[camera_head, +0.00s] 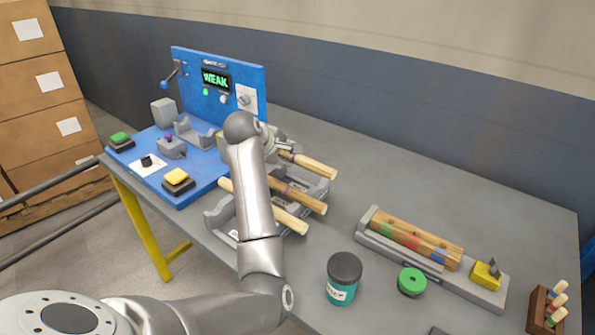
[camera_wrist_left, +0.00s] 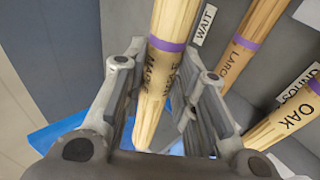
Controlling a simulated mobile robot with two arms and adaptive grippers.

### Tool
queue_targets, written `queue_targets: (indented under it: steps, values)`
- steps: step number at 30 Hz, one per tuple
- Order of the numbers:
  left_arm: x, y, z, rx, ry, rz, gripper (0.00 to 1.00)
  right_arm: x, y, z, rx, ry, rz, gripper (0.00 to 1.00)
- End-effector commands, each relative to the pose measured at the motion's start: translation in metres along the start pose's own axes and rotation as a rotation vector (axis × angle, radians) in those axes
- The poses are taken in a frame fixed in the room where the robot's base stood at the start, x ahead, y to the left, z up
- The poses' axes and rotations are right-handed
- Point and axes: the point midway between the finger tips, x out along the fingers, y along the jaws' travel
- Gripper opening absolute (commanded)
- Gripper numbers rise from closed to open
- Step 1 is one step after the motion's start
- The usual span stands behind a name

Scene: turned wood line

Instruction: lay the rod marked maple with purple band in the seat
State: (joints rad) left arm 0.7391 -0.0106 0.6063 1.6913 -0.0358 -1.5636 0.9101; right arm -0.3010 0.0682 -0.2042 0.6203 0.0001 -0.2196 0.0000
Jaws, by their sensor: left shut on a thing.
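The maple rod (camera_wrist_left: 153,105) is pale wood with a purple band and dark lettering. My left gripper (camera_wrist_left: 160,72) is shut around it just below the band in the left wrist view. A grey cradle (camera_head: 196,133), which looks like the seat, stands on the blue station (camera_head: 200,187). My right gripper is not in view.
A larch rod with purple band (camera_head: 306,200) and an oak rod (camera_head: 283,218) lie in the rack.

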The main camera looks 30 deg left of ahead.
Motion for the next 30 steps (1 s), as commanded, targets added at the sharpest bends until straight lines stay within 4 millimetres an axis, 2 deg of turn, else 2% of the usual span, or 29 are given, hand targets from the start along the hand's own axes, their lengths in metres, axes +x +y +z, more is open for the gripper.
queue_targets:
  steps: [3, 9, 16, 21, 30]
  values:
    - [0.032, -0.002, 0.004, -0.001, -0.003, -0.005, 0.0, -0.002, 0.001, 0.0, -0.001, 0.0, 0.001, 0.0]
    - [0.066, -0.005, 0.007, -0.001, 0.0, 0.0, 0.0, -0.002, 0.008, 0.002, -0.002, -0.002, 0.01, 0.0]
    - [0.084, -0.008, 0.01, -0.001, 0.0, -0.001, 0.0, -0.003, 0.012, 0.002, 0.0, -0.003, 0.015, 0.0]
    - [0.099, -0.027, 0.012, -0.001, 0.0, -0.001, 0.0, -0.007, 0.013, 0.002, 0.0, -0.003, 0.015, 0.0]
    - [0.102, -0.03, 0.013, -0.001, 0.001, 0.002, 0.0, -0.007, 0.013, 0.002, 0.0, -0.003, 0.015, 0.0]
